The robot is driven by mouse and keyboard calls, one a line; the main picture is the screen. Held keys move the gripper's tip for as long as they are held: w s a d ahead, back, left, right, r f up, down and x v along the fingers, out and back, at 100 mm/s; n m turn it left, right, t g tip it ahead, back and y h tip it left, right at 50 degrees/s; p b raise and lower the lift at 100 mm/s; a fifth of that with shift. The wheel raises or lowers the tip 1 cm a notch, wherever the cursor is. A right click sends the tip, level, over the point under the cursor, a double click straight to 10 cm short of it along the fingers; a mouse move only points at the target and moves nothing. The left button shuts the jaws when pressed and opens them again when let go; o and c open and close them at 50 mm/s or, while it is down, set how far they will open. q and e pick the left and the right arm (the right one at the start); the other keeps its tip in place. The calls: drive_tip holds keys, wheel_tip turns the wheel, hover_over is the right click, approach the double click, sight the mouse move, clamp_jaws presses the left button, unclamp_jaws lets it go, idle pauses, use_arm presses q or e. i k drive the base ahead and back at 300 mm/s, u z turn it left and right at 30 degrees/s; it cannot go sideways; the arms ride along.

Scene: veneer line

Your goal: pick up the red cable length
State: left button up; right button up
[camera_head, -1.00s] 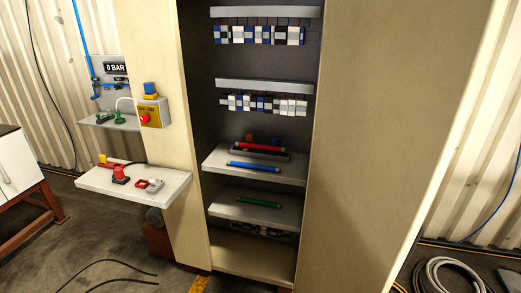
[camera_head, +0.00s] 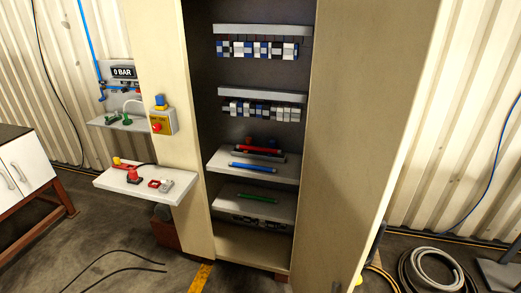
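The red cable length (camera_head: 258,149) lies on the upper of the two lower shelves inside the open cabinet, toward the back of that shelf, on or in a dark holder. A blue cable length (camera_head: 253,168) lies in front of it on the same shelf (camera_head: 222,163). A green cable length (camera_head: 229,198) lies on the shelf below. Neither of my grippers is in view.
The open cabinet door (camera_head: 365,130) stands to the right. A side shelf (camera_head: 172,188) with red items juts out at the left, below a yellow box with a red button (camera_head: 157,127). Coiled hose (camera_head: 433,270) and loose black cables (camera_head: 115,270) lie on the floor.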

sight(239, 145)
drive_tip(key=z, duration=0.05)
drive_tip(key=k, duration=0.45)
drive_tip(key=u, duration=1.1)
drive_tip(key=i, duration=0.75)
drive_tip(key=u, duration=0.75)
drive_tip(key=i, duration=0.8)
drive_tip(key=z, duration=0.5)
drive_tip(key=i, duration=0.75)
drive_tip(key=z, duration=0.7)
